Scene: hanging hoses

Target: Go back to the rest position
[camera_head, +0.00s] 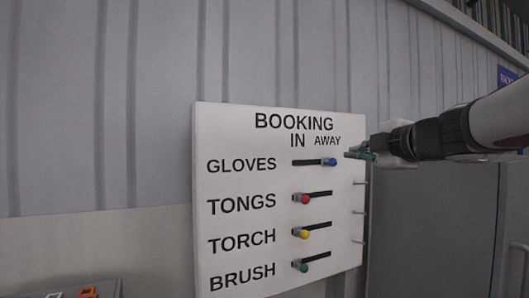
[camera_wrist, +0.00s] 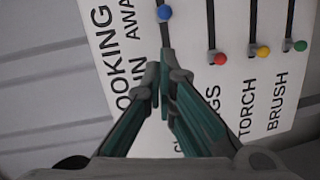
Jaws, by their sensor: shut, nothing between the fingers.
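My gripper (camera_head: 361,152) is at the upper right edge of the white booking board (camera_head: 230,125) in the head view, close to the right of the blue knob. In the wrist view my gripper (camera_wrist: 160,75) has its green fingers together, with nothing between them. The blue knob (camera_head: 331,162) of the gloves row is at the right end of its slot, under AWAY. It also shows in the wrist view (camera_wrist: 164,13), just beyond the fingertips.
The red knob (camera_head: 305,199), yellow knob (camera_head: 304,234) and green knob (camera_head: 303,267) sit at the left ends of their slots, under IN. Several pegs (camera_head: 360,212) stick out at the board's right edge. A grey cabinet (camera_head: 435,230) stands right, with a corrugated wall (camera_head: 150,80) behind.

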